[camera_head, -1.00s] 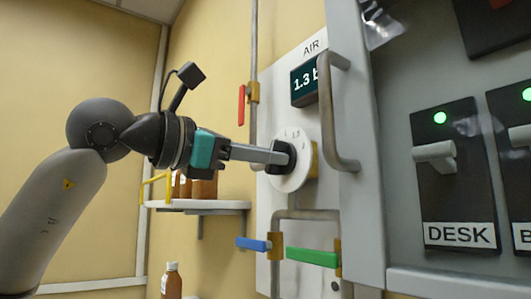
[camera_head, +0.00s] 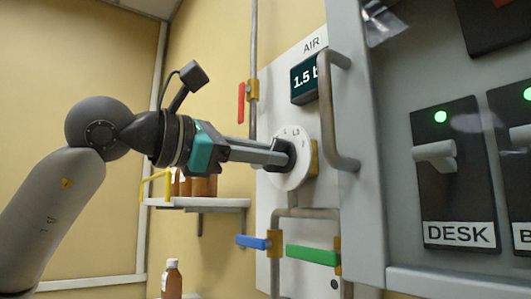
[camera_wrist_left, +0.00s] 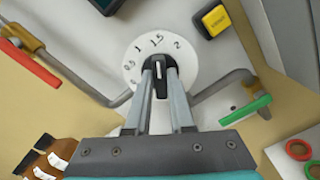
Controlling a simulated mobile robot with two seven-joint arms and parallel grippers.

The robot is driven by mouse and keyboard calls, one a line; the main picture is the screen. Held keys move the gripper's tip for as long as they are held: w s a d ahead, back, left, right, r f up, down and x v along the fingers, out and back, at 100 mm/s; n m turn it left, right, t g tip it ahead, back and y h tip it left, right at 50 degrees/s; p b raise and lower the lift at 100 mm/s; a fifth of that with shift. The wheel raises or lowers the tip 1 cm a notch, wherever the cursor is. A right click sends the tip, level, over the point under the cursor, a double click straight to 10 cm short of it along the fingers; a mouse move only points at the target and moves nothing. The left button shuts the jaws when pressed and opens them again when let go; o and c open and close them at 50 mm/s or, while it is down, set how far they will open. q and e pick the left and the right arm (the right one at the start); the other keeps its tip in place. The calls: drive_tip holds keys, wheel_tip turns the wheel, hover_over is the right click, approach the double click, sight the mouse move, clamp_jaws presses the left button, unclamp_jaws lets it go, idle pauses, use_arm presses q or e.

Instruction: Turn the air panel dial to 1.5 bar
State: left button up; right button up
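The air panel (camera_head: 275,100) carries a dark display (camera_head: 304,79) that reads 1.5, with the unit partly hidden by a cabinet handle. Below it is the round white dial (camera_head: 297,176), which also shows in the left wrist view (camera_wrist_left: 133,55) with the marks 0.5, 1, 1.5 and 2. My left gripper (camera_head: 283,155) reaches the dial from the left. In the left wrist view its two fingers (camera_wrist_left: 159,72) close around the black knob (camera_wrist_left: 160,66) at the dial's middle. The fingers hide part of the knob and the dial's lower part.
A grey cabinet (camera_head: 359,210) with a handle (camera_head: 328,115) stands close right of the dial. Red (camera_head: 241,103), blue (camera_head: 252,242) and green (camera_head: 312,256) valve levers sit around the pipes. A shelf (camera_head: 215,203) with brown bottles is below my arm.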

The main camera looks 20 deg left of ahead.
use_arm(q)
drive_tip(key=o, duration=0.4)
drive_tip(key=shift+s, duration=0.1)
drive_tip(key=b+v, duration=0.3)
drive_tip(key=v, duration=1.2)
drive_tip(key=shift+a, duration=0.1)
